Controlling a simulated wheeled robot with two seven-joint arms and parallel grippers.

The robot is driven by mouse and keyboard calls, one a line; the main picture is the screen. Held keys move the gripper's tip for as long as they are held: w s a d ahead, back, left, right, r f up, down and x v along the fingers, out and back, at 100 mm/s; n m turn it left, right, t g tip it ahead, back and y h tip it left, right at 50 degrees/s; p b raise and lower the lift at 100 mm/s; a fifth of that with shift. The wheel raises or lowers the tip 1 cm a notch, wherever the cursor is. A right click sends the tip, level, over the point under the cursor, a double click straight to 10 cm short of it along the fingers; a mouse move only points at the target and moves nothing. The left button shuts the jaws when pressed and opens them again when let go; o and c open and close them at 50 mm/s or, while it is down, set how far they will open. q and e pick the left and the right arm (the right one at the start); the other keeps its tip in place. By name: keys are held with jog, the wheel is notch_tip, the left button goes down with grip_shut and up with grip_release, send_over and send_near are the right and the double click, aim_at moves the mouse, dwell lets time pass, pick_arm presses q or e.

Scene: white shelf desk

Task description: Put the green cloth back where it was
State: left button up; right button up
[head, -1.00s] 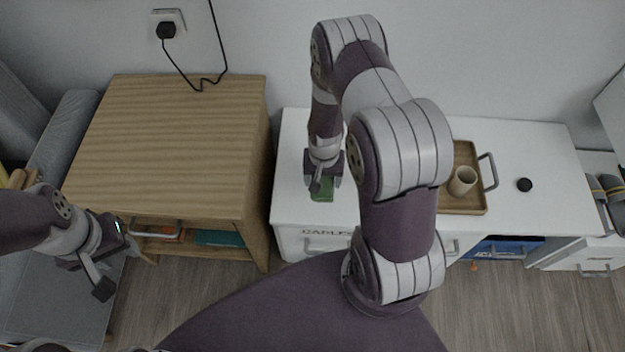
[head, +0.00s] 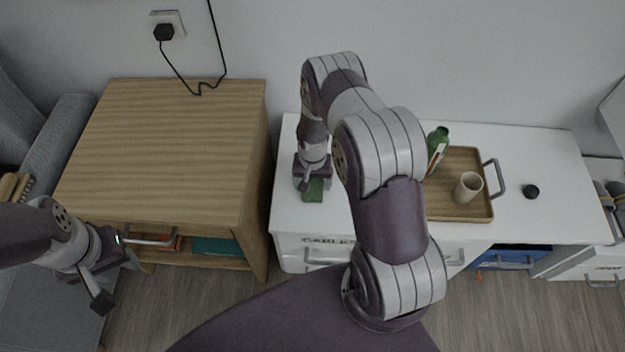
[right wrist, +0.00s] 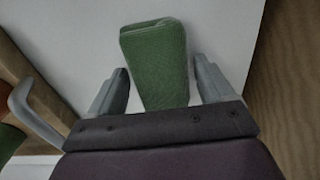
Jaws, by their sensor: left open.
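The green cloth (head: 314,190) lies folded on the left part of the white desk top (head: 290,215), just below my right gripper (head: 308,186). In the right wrist view the cloth (right wrist: 157,65) extends out between the two fingers of my right gripper (right wrist: 160,88). A gap shows on each side of it, so the fingers are open around it and do not press on it. My left gripper (head: 112,282) is open and empty, at the lower left in front of the wooden cabinet.
A wooden tray (head: 455,205) with a beige cup (head: 468,187) and a green bottle (head: 437,146) stands right of my right arm. A small black round object (head: 531,191) lies farther right. The wooden cabinet (head: 170,150) borders the desk at left, its top clear.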

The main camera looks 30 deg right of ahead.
jog(key=shift+o, duration=0.5)
jog(key=shift+r, duration=0.2)
notch_tip(320, 180, up, 12)
jog(key=p, duration=0.4)
notch_tip(320, 180, up, 7)
jog(key=n, duration=0.2)
send_over(312, 181)
jog(key=a, duration=0.2)
jog(key=s+a+r+n+t, duration=0.1)
jog(key=s+a+r+n, duration=0.3)
jog(key=s+r, duration=0.8)
jog(key=shift+s+a+n, duration=0.3)
jog(key=shift+s+a, duration=0.55)
jog(key=shift+a, duration=0.2)
